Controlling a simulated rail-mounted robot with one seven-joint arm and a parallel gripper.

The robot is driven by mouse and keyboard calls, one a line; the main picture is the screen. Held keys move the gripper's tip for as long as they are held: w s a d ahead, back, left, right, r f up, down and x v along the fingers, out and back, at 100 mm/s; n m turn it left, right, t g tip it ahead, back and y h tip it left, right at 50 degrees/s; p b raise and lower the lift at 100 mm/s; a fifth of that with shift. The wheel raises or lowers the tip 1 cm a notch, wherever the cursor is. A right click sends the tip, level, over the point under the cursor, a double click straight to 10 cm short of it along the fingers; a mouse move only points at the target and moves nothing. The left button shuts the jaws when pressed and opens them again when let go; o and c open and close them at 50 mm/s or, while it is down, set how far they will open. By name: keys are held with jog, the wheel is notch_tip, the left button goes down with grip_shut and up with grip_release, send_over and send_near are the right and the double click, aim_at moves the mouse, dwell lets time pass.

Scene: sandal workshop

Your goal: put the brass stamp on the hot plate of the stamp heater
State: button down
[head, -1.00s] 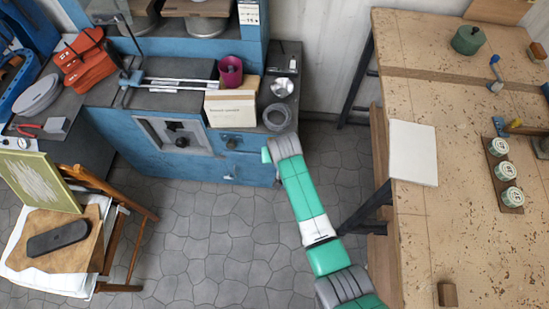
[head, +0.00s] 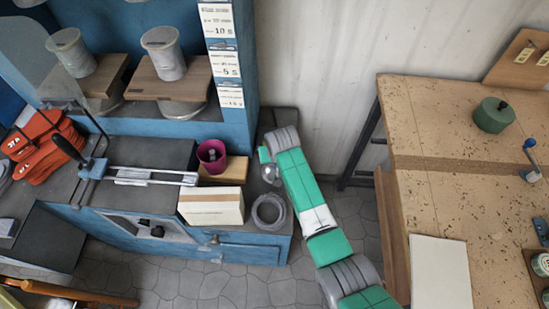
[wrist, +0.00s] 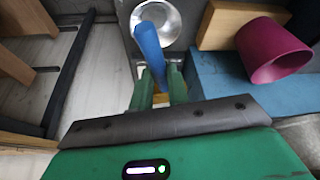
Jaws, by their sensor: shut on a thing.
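My gripper (wrist: 161,84) shows in the wrist view with its green fingers shut on a tool with a blue handle, which I take to be the brass stamp (wrist: 150,45). A yellowish bit shows between the fingers. The handle points toward the top of the picture and overlaps a round silver dish (wrist: 172,18); I cannot tell whether they touch. In the head view my arm reaches over the right end of the blue cabinet's dark top, and hides the fingers and stamp. I cannot clearly make out the stamp heater or its hot plate.
A magenta cup (head: 211,155), a pale box (head: 211,206) and a grey coil (head: 269,211) stand close left of my arm. A blue cabinet with a notice strip (head: 221,50) rises behind. The workbench (head: 440,190) is at the right, with a green pot (head: 493,115).

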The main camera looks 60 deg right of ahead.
jog(key=shift+f, duration=0.15)
jog(key=shift+w+d+f+b, duration=0.25)
jog(key=shift+d+f+b, duration=0.15)
jog(key=shift+b, duration=0.85)
jog(key=w+d+f+b, duration=0.1)
jog(key=d+b, duration=0.1)
jog(key=b, duration=0.2)
jog(key=w+d+f+b, duration=0.1)
jog(key=f+b, duration=0.1)
jog(key=b, duration=0.3)
jog(key=w+d+f+b, duration=0.1)
jog(key=d+b, duration=0.1)
jog(key=b, duration=0.2)
jog(key=shift+w+d+f+b, duration=0.3)
jog(key=shift+f+b, duration=0.1)
jog(key=w+d+f+b, duration=0.1)
jog(key=d+f+b, duration=0.1)
jog(key=b, duration=0.5)
jog(key=w+d+f+b, duration=0.2)
jog(key=b, duration=0.5)
jog(key=w+d+f+b, duration=0.1)
jog(key=b, duration=0.1)
jog(key=shift+d+f+b, duration=0.1)
jog(key=shift+b, duration=0.3)
jog(key=shift+f, duration=0.3)
